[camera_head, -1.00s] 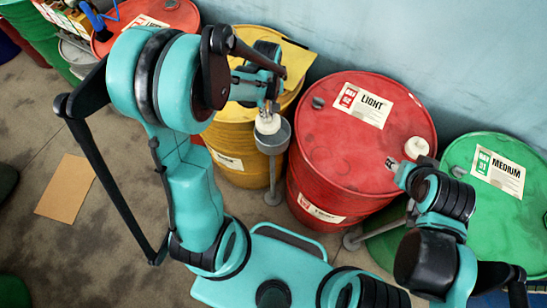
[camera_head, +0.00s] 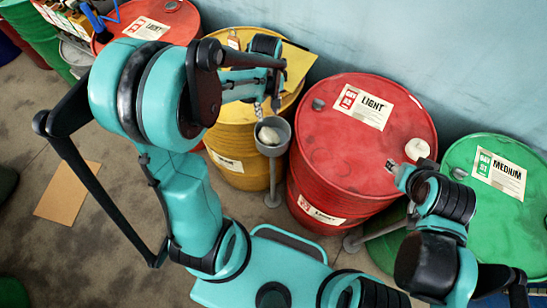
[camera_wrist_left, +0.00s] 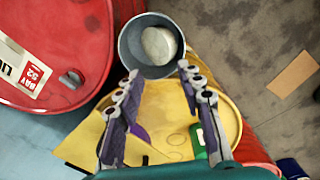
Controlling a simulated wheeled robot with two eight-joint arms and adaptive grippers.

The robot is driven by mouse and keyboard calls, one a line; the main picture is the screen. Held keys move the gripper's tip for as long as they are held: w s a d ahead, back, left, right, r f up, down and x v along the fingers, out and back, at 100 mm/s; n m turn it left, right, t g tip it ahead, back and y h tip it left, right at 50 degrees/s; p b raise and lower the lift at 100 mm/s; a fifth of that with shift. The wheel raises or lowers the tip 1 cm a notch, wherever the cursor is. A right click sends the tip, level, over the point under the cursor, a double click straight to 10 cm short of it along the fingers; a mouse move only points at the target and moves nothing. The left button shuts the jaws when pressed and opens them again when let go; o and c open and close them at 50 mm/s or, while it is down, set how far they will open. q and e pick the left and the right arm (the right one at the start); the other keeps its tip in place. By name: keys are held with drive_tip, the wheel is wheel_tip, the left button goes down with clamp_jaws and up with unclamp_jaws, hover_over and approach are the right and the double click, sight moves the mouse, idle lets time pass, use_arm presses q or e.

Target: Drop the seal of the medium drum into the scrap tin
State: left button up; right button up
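The scrap tin (camera_head: 272,152) is a grey cup on a thin stand in front of the yellow drum. A whitish round seal (camera_head: 269,135) lies inside it; in the left wrist view the seal (camera_wrist_left: 159,45) rests within the tin's wall (camera_wrist_left: 129,46). My left gripper (camera_head: 267,109) is just above the tin, its fingers spread and empty in the left wrist view (camera_wrist_left: 157,82). The medium drum (camera_head: 485,205) is green, at the right, its label reading MEDIUM. My right gripper (camera_head: 392,166) is over the red drum's right side; its finger opening is too small to judge.
The yellow drum (camera_head: 235,150) is behind the tin. A cardboard piece (camera_head: 68,190) lies on the floor at left.

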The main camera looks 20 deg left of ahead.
use_arm(q)
wheel_tip(320, 180, up, 9)
drive_tip(key=shift+s, duration=0.1)
idle(0.6)
drive_tip(key=s+d+f+m+t+b, duration=0.4)
drive_tip(key=s+f+m+t+b, duration=0.3)
drive_tip(key=s+f+m+b, duration=0.3)
wheel_tip(320, 180, down, 3)
drive_tip(key=b, duration=0.5)
drive_tip(key=shift+s+d+b, duration=0.15)
drive_tip(key=shift+s+b, duration=0.05)
drive_tip(key=shift+b, duration=0.15)
